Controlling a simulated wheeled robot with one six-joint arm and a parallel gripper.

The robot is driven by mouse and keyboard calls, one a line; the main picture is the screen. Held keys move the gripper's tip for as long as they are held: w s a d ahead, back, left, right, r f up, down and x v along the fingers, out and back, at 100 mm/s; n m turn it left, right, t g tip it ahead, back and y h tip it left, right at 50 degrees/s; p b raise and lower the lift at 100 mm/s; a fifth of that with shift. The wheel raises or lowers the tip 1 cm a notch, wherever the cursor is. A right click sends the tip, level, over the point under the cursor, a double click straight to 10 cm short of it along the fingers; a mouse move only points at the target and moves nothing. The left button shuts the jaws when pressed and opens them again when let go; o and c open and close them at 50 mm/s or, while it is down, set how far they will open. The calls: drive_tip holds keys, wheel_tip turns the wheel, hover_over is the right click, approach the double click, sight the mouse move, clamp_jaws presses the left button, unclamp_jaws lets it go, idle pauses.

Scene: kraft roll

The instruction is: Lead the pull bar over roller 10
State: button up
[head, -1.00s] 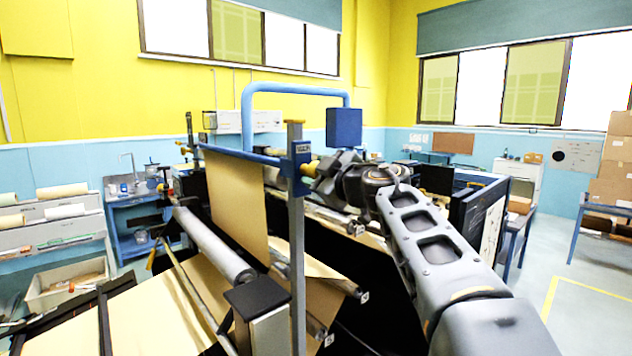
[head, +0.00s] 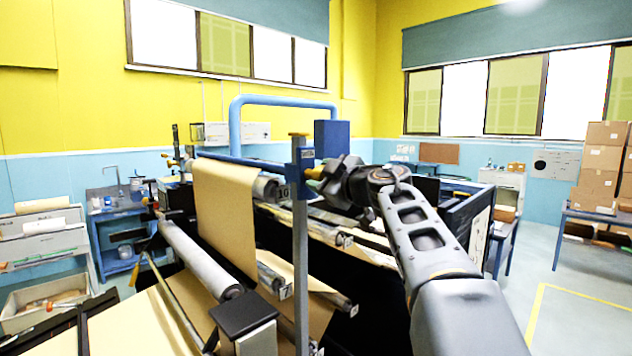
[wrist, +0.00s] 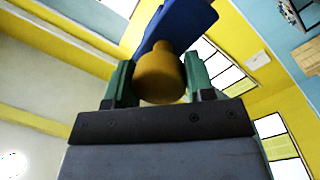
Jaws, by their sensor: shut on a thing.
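The pull bar (head: 240,160) is a blue horizontal bar with a blue end block (head: 305,158) and a yellow knob. A sheet of kraft paper (head: 225,215) hangs below it. In the wrist view my gripper (wrist: 160,85) is shut on the yellow knob (wrist: 160,72), its green fingers on either side; the blue block (wrist: 180,25) lies beyond. In the head view my gripper (head: 322,174) is at the bar's right end. Roller 10 (head: 266,187), tagged 10, shows its near end just below the bar, right of the paper; the rest is hidden.
A large grey roller (head: 205,262) lies lower left, and more rollers with tags sit below roller 10. A blue tube arch (head: 285,99) and blue box (head: 332,138) rise behind.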

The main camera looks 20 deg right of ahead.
drive_tip(key=shift+d, duration=0.2)
drive_tip(key=shift+w+d+f, duration=0.3)
drive_tip(key=shift+d+f, duration=0.2)
drive_tip(key=shift+d, duration=0.15)
drive_tip(key=shift+w+d+f, duration=0.3)
drive_tip(key=shift+d+f, duration=0.2)
drive_tip(key=shift+d, duration=0.2)
drive_tip(key=shift+w+d+f, duration=0.3)
drive_tip(key=shift+d+f, duration=0.2)
drive_tip(key=shift+d, duration=0.15)
drive_tip(key=w+d+f+b, duration=0.2)
drive_tip(key=d+f, duration=0.3)
drive_tip(key=f, duration=0.4)
drive_tip(key=w+d+f+b, duration=0.2)
drive_tip(key=d+f+b, duration=0.2)
drive_tip(key=f, duration=0.5)
drive_tip(key=w+d+f+b, duration=0.2)
drive_tip(key=d+f, duration=0.4)
drive_tip(key=f, duration=0.4)
drive_tip(key=shift+w+d+b, duration=0.15)
drive_tip(key=shift+b, duration=0.5)
drive_tip(key=shift+d+f, duration=0.1)
drive_tip(key=shift+d, duration=0.05)
